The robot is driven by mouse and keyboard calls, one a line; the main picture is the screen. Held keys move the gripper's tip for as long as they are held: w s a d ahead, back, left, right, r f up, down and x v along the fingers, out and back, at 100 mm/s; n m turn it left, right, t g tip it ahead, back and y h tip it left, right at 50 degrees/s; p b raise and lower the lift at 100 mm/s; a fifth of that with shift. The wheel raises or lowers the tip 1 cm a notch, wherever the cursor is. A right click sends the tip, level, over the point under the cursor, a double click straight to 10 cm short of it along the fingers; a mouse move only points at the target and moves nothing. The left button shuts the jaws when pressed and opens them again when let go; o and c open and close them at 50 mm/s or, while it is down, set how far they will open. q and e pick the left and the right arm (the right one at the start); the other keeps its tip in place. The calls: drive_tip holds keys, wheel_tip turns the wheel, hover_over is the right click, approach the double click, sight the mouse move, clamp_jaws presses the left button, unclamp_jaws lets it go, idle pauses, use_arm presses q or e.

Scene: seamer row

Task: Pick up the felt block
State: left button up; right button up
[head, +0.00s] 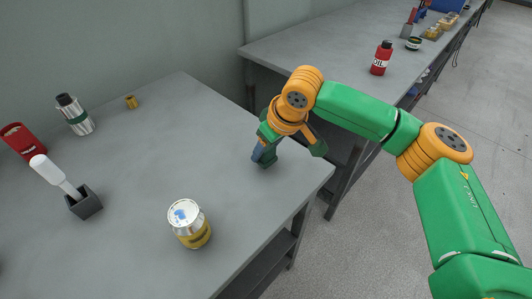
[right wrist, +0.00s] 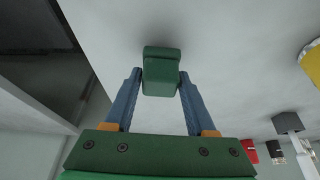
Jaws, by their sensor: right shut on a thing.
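The felt block (right wrist: 161,65) is a green block with rounded edges, seen between the blue fingers of my right gripper (right wrist: 161,84) in the right wrist view. Both fingers touch its sides, and the gripper is shut on it. In the head view my right gripper (head: 262,153) points down over the near table's right part, close to its edge. There the block is mostly hidden by the fingers and wrist. I cannot tell whether it touches the table top. My left gripper is not in view.
On the grey table (head: 150,160) stand a yellow-labelled can (head: 190,226), a dark holder (head: 84,204) with a white-handled tool, a steel flask (head: 75,115), a red item (head: 22,141) and a small brass piece (head: 131,102). A red oil bottle (head: 380,60) stands on the farther table.

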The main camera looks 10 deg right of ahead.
drive_tip(key=s+a+r+b, duration=0.1)
drive_tip(key=s+a+r, duration=0.5)
drive_tip(key=s+r, duration=0.5)
drive_tip(key=shift+s+a+r+b, duration=0.15)
drive_tip(key=shift+s+r+b, duration=0.2)
drive_tip(key=shift+s, duration=0.45)
